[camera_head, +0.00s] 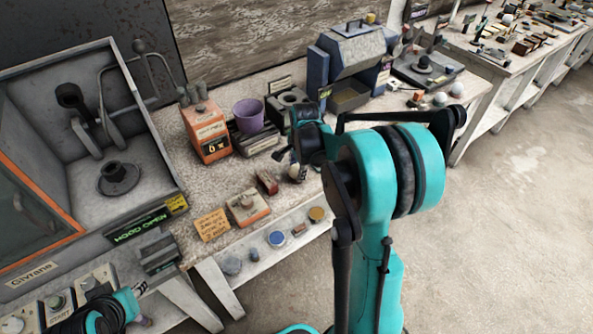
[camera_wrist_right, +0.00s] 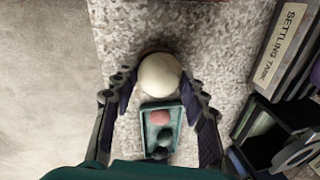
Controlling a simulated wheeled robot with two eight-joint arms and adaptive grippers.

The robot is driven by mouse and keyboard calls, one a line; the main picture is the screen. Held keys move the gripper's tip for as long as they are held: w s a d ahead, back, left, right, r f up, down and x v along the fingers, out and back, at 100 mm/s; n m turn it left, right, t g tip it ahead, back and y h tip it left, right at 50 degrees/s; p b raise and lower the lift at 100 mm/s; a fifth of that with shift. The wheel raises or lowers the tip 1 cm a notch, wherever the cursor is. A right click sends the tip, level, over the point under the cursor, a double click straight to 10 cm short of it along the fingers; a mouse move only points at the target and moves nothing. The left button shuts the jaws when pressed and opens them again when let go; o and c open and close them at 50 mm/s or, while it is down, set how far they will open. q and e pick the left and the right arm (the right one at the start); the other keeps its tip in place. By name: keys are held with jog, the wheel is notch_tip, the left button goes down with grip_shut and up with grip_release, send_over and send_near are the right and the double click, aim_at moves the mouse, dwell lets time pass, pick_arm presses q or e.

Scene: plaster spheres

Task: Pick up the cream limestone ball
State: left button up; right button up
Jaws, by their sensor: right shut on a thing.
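The cream limestone ball (camera_wrist_right: 159,73) is pale, round and smooth. In the right wrist view it sits between the fingertips of my right gripper (camera_wrist_right: 160,88), which is shut on it from both sides. In the head view the right gripper (camera_head: 294,165) is over the bench near its front edge, and the ball (camera_head: 297,173) shows only as a small pale patch, mostly hidden. I cannot tell whether it is clear of the bench. A teal part of my left arm shows at the lower left; its gripper (camera_head: 140,305) is too unclear to judge.
An orange box (camera_head: 206,130), purple cup (camera_head: 248,115) and grey hood (camera_head: 60,150) stand on the bench.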

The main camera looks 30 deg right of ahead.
aim_at(296, 165)
notch_tip(296, 165, up, 4)
jog(key=shift+r+p, duration=0.1)
jog(key=shift+p, duration=0.95)
jog(key=s+d+r+p, duration=0.4)
jog(key=s+d+r, duration=0.1)
jog(key=s, duration=0.5)
jog(key=shift+s+d+r, duration=0.15)
jog(key=shift+d+r, duration=0.1)
jog(key=shift+r, duration=0.65)
